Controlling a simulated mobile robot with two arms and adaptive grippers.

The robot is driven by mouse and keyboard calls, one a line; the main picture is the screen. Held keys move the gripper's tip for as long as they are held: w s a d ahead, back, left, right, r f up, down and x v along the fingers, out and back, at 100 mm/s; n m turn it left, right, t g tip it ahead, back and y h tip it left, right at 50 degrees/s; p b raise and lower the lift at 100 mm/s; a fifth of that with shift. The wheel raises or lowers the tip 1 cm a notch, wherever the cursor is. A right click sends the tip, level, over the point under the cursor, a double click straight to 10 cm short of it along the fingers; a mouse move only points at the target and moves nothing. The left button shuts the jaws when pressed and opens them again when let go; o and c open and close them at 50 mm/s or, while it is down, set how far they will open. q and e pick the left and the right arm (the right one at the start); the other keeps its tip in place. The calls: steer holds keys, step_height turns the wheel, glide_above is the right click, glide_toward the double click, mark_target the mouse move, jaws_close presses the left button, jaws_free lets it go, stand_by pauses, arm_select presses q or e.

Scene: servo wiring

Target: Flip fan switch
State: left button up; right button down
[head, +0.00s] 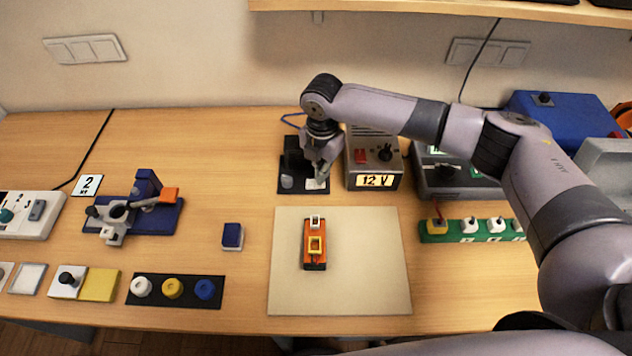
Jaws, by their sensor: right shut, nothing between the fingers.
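A small black unit (291,159) stands at the back of the table, left of the 12 V box. Its flat base carries a grey round part (287,181) and a white patch (315,184) at the front. I cannot tell for certain which part is the fan switch. My right gripper (321,178) points down over the right side of this base, with its fingers shut and empty. Its tips are just above or at the white patch; contact cannot be made out. The gripper hides part of the unit. My left gripper is not in view.
The 12 V box (360,181) stands close to the right of the gripper. In front lies a beige mat (385,265) with an orange servo (314,259). A dark blue block (232,236) sits left of the mat. A green terminal strip (437,238) is at right.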

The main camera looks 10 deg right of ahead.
steer(key=shift+f+b, duration=0.45)
steer(key=shift+f, duration=0.6)
stand_by(0.4)
step_height(320, 180, up, 7)
steer(key=p, duration=0.7)
steer(key=shift+r, duration=0.1)
stand_by(0.4)
